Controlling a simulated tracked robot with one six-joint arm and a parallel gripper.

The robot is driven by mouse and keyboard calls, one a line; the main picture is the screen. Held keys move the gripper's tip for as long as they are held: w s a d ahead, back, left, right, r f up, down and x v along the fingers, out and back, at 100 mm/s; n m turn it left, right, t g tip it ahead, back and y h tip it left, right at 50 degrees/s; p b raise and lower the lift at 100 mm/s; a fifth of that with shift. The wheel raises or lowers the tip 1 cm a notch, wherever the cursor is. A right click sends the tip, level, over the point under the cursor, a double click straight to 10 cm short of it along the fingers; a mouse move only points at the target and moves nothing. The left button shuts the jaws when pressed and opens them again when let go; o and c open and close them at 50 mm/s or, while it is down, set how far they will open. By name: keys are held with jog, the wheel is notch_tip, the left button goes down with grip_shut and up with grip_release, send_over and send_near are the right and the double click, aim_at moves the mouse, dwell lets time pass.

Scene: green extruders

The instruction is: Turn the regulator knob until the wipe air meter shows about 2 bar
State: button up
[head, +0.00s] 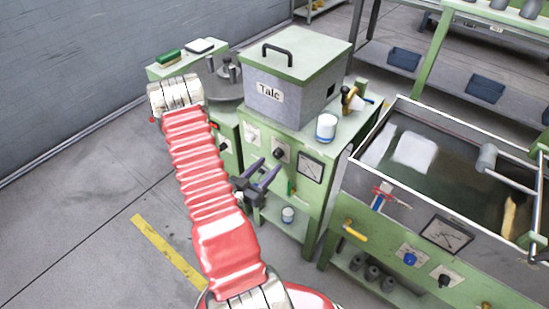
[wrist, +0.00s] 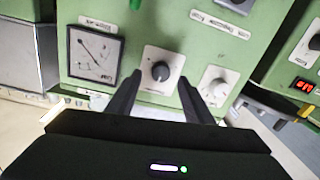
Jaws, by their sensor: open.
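The regulator knob (wrist: 160,71), dark on a white plate, is on the green panel in the wrist view, upright on the machine's front. My gripper (wrist: 160,82) is open, with one dark finger on each side below the knob; I cannot tell whether they touch it. The square meter (wrist: 95,54) is left of the knob, its needle slanted; its reading is too small to tell. In the head view the meter (head: 311,167) is right of my gripper (head: 265,170), and the knob (head: 279,154) shows just above the fingers.
A white dial (wrist: 217,86) is right of the knob. A grey talc box (head: 290,85) and a white cup (head: 326,127) stand on the green machine. A water trough (head: 347,172) stands at the right. Open floor (head: 75,235) lies left.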

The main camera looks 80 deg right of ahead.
aim_at(277, 157)
jog(key=shift+x, duration=2.2)
jog(key=shift+c, duration=0.2)
jog(key=c, duration=1)
jog(key=shift+s, duration=0.1)
jog(key=shift+a+n, duration=0.1)
jog(key=shift+n, duration=0.2)
jog(key=o, duration=1)
jog(key=shift+o, duration=0.2)
